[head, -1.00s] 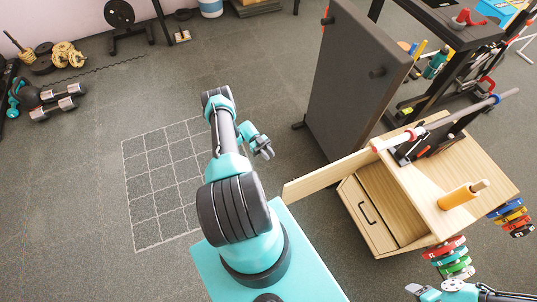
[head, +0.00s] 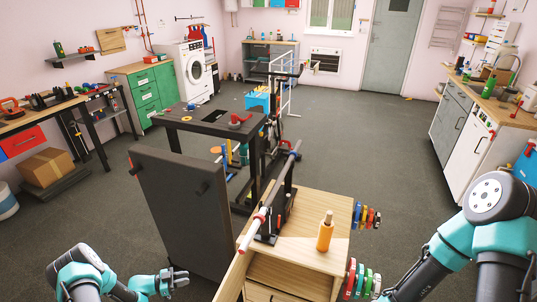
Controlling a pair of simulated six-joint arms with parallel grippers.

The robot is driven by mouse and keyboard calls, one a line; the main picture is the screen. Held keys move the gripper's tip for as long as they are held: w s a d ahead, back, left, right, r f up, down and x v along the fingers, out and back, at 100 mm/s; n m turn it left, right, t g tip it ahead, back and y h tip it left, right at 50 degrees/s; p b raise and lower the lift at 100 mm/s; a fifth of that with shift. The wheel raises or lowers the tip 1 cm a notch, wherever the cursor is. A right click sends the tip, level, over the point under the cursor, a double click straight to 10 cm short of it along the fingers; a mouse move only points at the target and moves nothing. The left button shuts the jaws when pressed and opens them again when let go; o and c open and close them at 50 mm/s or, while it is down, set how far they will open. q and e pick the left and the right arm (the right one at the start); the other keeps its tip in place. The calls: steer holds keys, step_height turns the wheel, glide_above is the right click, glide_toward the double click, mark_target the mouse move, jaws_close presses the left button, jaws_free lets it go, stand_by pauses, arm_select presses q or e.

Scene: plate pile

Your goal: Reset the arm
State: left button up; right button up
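My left arm (head: 85,276) is folded at the bottom left of the head view. Its gripper (head: 178,279) points to the right, low in front of the dark upright panel, with no object seen in it. Its fingers are too small to tell open from shut. My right arm (head: 490,230) comes in at the lower right, bent at a large joint. Its lower link runs down and left out of the picture, and its gripper is not seen. Coloured weight plates (head: 355,281) hang at the right side of the wooden cabinet, with more plates (head: 366,215) behind them.

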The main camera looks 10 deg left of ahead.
arm_select(q)
steer(key=w+d+r+n+y, duration=0.3)
steer(key=w+d+n+y, duration=0.1)
steer(key=d, duration=0.3)
steer(key=w+d+r+n+y, duration=0.3)
steer(key=w+d+r+n, duration=0.1)
steer(key=w+d, duration=0.15)
steer(key=s+d+r+n+g+y, duration=0.2)
steer(key=s+d, duration=0.4)
steer(key=s, duration=0.6)
steer(key=s+d+r+n+g+y, duration=0.2)
steer(key=s+d+r+n+g, duration=0.1)
steer(key=s, duration=0.8)
steer(key=d+r+g, duration=0.1)
steer(key=d+g, duration=0.1)
steer(key=d, duration=0.1)
steer(key=shift+s+d+r+g, duration=0.25)
steer(key=shift+s+r+g, duration=0.1)
steer(key=shift+r+g, duration=0.05)
